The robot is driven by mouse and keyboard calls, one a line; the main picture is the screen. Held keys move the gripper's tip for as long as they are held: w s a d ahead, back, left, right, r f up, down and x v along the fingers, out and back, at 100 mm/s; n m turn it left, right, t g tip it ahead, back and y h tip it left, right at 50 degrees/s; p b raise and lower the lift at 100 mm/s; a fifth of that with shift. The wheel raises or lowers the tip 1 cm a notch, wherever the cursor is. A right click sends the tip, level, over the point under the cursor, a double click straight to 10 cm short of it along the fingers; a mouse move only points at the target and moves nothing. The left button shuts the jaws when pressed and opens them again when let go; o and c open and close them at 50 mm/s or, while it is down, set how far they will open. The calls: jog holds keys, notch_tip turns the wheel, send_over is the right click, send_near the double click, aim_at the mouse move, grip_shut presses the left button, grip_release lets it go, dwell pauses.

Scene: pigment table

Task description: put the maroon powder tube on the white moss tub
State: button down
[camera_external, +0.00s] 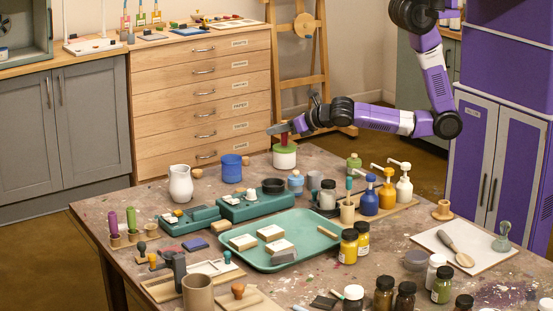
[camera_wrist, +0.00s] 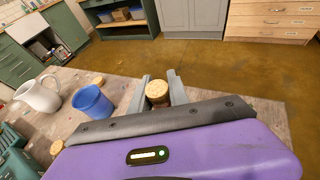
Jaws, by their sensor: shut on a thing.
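The maroon powder tube (camera_external: 284,140) is upright under my gripper (camera_external: 282,128), whose jaws are shut on its upper part. The white moss tub (camera_external: 284,160), a white pot with a green top, stands at the table's back edge directly below the tube. The tube's lower end meets the green top in the picture; I cannot tell whether it rests there or hovers slightly. In the wrist view, the tube's round cork top (camera_wrist: 157,90) sits between the two grey fingers of my gripper (camera_wrist: 159,86). The tub is hidden there by my own wrist.
A blue cup (camera_external: 232,168) and a white pitcher (camera_external: 180,184) stand left of the tub, with small corks nearby. A green jar (camera_external: 354,164) is to its right. Green boxes (camera_external: 250,207) and a green tray (camera_external: 330,240) lie in front. The floor beyond the edge is clear.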

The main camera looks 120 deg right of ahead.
jog(key=c, duration=1.3)
grip_release()
jog(key=shift+f, duration=0.1)
jog(key=shift+o, duration=0.2)
